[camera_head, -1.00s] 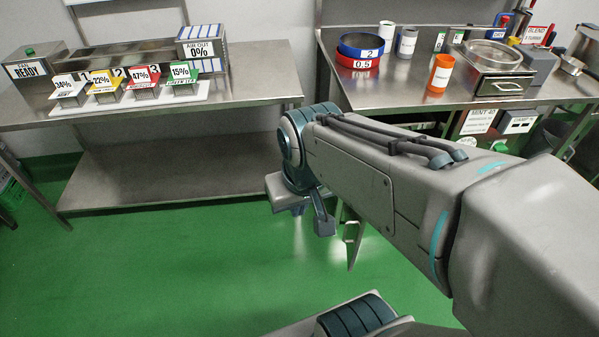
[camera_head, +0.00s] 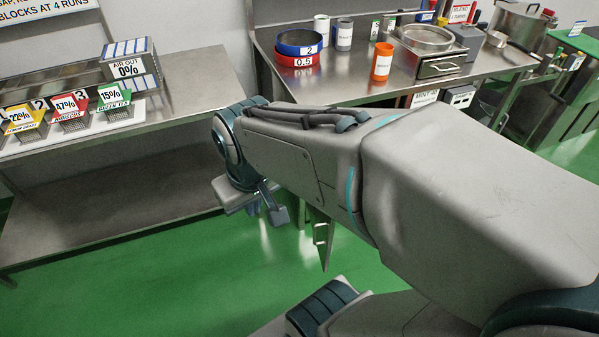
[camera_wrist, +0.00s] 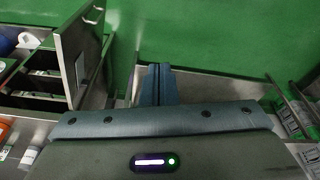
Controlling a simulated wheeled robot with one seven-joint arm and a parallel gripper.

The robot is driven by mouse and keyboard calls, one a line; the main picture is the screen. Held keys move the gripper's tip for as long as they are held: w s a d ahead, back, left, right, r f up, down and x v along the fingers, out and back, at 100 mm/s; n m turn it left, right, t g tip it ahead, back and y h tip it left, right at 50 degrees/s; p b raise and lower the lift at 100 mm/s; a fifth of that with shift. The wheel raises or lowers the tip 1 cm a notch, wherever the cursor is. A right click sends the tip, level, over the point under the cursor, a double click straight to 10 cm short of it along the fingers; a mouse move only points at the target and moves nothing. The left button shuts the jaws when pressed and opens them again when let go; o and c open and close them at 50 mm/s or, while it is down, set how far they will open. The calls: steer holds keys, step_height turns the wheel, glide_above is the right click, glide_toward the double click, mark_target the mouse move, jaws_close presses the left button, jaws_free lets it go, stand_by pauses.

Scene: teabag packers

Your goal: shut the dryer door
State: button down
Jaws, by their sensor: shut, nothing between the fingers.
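The open door (camera_wrist: 80,45) is a grey-brown panel with a metal handle in the wrist view's upper left. It stands out from a dark shelved opening (camera_wrist: 40,85), apparently the dryer. In the head view, a narrow strip of the door (camera_head: 322,243) with its handle hangs below my arm; my arm hides most of the dryer. My gripper (camera_wrist: 156,84) is shut and empty over the green floor, to the right of the door in the wrist view, with a gap between them. In the head view its fingers (camera_head: 254,208) point down, left of the door.
Another steel table (camera_head: 200,85) with labelled boxes stands left. Green floor (camera_head: 180,275) is clear between.

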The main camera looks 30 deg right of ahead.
steer(key=w+d+f+n+g+h+b, duration=0.35)
steer(key=w+d+f+n, duration=0.3)
steer(key=f, duration=0.35)
steer(key=w+d+f+n+g+h+b, duration=0.25)
steer(key=w+d+f+n+h, duration=0.35)
steer(key=f, duration=0.4)
steer(key=s+d+f+y, duration=0.1)
steer(key=s+d+f, duration=0.4)
steer(key=d+f, duration=0.2)
steer(key=shift+s+d, duration=0.25)
steer(key=shift+d, duration=1.15)
steer(key=shift+d+f+n+y, duration=0.1)
steer(key=shift+n+y, duration=0.15)
steer(key=shift+n, duration=0.1)
